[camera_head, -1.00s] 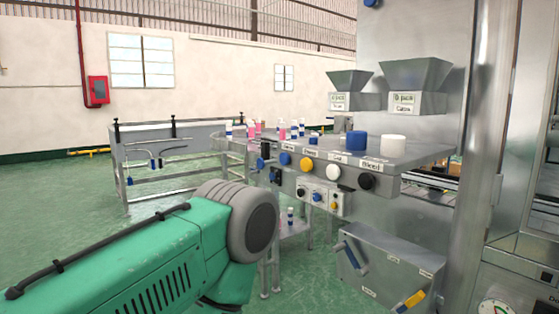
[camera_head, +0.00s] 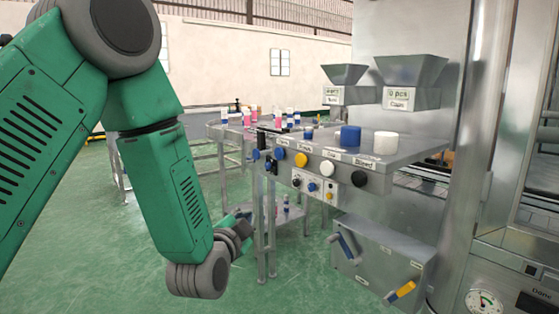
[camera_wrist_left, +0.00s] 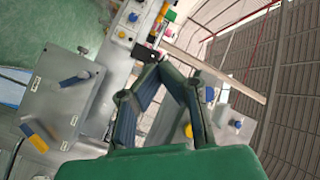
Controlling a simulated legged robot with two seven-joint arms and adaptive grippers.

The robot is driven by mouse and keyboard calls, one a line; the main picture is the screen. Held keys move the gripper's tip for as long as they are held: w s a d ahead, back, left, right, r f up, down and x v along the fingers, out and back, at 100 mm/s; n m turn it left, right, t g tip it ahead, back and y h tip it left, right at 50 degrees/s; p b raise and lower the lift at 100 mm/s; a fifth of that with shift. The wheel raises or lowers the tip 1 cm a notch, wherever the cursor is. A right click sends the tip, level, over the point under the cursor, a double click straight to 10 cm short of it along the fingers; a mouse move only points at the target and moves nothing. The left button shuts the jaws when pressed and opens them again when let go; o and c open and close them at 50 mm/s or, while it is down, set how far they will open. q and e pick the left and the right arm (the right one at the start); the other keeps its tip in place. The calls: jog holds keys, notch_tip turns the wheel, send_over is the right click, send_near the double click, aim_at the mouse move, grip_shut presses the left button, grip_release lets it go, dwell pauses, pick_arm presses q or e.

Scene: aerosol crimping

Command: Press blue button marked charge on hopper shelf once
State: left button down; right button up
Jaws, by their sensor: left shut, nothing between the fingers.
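On the front of the grey hopper shelf (camera_head: 375,151) is a row of round buttons. Two are blue: a left one (camera_head: 255,154) and one beside the yellow button (camera_head: 282,154). The labels are too small to read, so I cannot tell which blue one says charge. My left arm hangs in from the left, and its gripper (camera_head: 240,216) is low in front of and left of the shelf, partly hidden by the wrist. In the left wrist view the gripper (camera_wrist_left: 156,62) is shut and empty, apart from the buttons. My right gripper is not in view.
Yellow (camera_head: 301,160), white (camera_head: 328,168) and black (camera_head: 358,178) buttons sit along the shelf front. A small switch panel (camera_head: 315,187) hangs below. Lower stands a metal box (camera_head: 380,255) with blue and yellow levers. Two hoppers (camera_head: 411,72) rise above the shelf.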

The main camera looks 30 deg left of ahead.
aim_at(282, 153)
pick_arm(q)
jog(key=a+r+t+y, duration=0.2)
jog(key=a+r+y, duration=0.1)
jog(key=r, duration=0.9)
jog(key=shift+w, duration=0.15)
jog(key=w+d, duration=0.3)
jog(key=w, duration=0.5)
jog(key=shift+d, duration=0.15)
jog(key=shift+w+p, duration=0.15)
jog(key=shift+p, duration=0.15)
dwell(0.5)
jog(key=shift+w+d+r, duration=0.1)
jog(key=shift+w+d, duration=0.05)
jog(key=shift+w, duration=0.1)
